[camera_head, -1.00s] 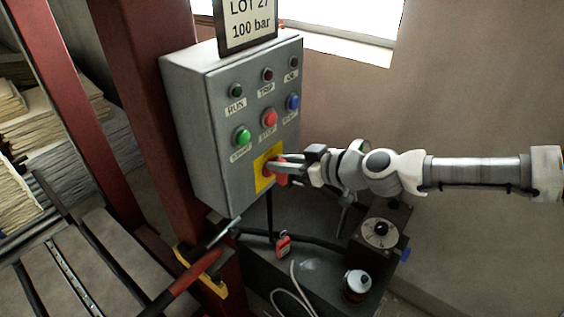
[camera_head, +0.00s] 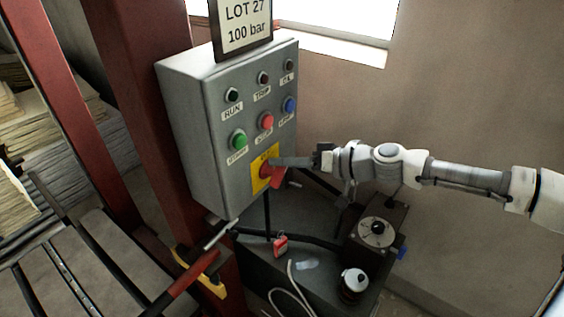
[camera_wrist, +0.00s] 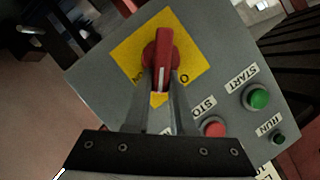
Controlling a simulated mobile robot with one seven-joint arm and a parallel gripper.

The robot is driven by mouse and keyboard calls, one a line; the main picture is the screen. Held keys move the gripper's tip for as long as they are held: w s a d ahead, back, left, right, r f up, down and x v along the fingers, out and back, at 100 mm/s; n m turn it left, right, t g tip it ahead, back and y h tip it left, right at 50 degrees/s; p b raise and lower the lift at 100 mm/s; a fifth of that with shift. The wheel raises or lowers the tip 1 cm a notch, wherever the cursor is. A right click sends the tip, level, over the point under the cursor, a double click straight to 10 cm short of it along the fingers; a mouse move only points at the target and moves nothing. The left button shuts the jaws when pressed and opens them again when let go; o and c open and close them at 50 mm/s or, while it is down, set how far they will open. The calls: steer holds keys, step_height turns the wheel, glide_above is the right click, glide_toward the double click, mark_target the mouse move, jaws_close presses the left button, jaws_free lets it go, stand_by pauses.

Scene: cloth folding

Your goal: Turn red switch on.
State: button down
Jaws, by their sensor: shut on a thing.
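The red switch (camera_head: 275,178) is a rotary handle on a yellow plate (camera_head: 260,183), low on the front of a grey control box (camera_head: 207,140). My gripper (camera_head: 279,163) reaches it from the right and is shut on the handle. In the wrist view the red handle (camera_wrist: 161,52) lies between my two grey fingertips (camera_wrist: 161,82). The yellow plate around it carries partly hidden dark lettering. In the head view the handle slants down and right, and my fingers cover part of it.
Above the switch are a green START button (camera_head: 238,140), a red button (camera_head: 265,121), a blue button (camera_head: 290,104) and small lamps. A red post (camera_head: 150,90) stands left of the box. Below is a dark bench (camera_head: 255,262) with a red padlock (camera_head: 281,245) and other items.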

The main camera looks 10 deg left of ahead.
steer(key=m, duration=0.1)
steer(key=f+m+g+y, duration=0.1)
steer(key=m, duration=0.1)
steer(key=shift+w+d+f+y+b, duration=0.1)
steer(key=shift+w+d+y+b, duration=0.05)
steer(key=shift+w+y+b, duration=0.2)
steer(key=m+y, duration=0.1)
steer(key=m, duration=0.1)
steer(key=f+m, duration=0.1)
steer(key=m, duration=0.1)
steer(key=shift+g+y+b, duration=0.35)
steer(key=shift+g+b, duration=0.05)
steer(key=shift+m, duration=0.4)
steer(key=c, duration=0.8)
jaws_free()
steer(key=shift+o, duration=0.2)
steer(key=shift+w+d, duration=0.1)
steer(key=d+b, duration=0.1)
steer(key=d, duration=1.6)
steer(key=shift+d, duration=0.2)
steer(key=shift+f, duration=0.1)
